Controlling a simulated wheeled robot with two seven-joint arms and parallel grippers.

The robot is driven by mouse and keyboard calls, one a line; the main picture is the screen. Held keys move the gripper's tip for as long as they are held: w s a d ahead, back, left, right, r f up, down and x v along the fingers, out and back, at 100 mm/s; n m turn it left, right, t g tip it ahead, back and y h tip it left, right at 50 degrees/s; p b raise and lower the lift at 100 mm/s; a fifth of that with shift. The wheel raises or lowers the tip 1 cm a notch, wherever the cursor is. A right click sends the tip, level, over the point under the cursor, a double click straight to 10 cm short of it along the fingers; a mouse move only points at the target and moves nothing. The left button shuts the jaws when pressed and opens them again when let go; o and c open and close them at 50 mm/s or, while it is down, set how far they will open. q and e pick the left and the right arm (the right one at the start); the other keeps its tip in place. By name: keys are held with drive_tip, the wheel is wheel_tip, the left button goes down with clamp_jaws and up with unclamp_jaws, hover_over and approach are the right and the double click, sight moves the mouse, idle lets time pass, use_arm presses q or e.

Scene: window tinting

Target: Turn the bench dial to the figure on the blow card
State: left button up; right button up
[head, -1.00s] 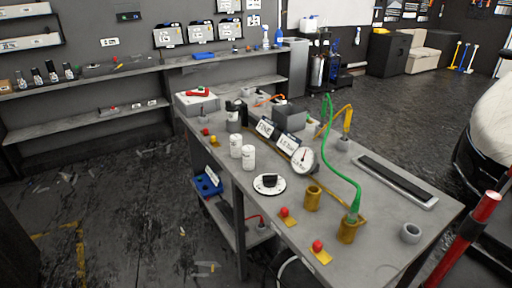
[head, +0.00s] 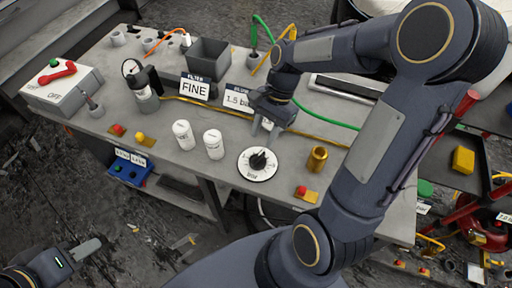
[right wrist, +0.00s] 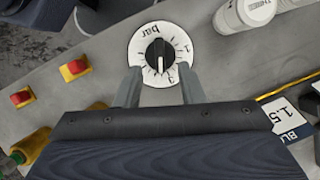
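The bench dial (head: 244,168) is a white printed disc with a black knob (head: 258,160), near the bench's front edge. The right wrist view shows its disc (right wrist: 137,50) and knob (right wrist: 159,56), with "bar", "1" and "3" readable; the exact setting is too small to tell. My left gripper (head: 90,246) is low left, away from the bench.
The FINE filter card (head: 195,90) stands left of the blow card. Two white canisters (head: 184,135) stand left of the dial. A switch box (head: 62,88) sits far left.

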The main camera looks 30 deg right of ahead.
sight(256, 158)
drive_tip(key=shift+w+a+f, duration=0.1)
drive_tip(key=shift+f, duration=0.25)
drive_tip(key=x, duration=0.7)
clamp_jaws()
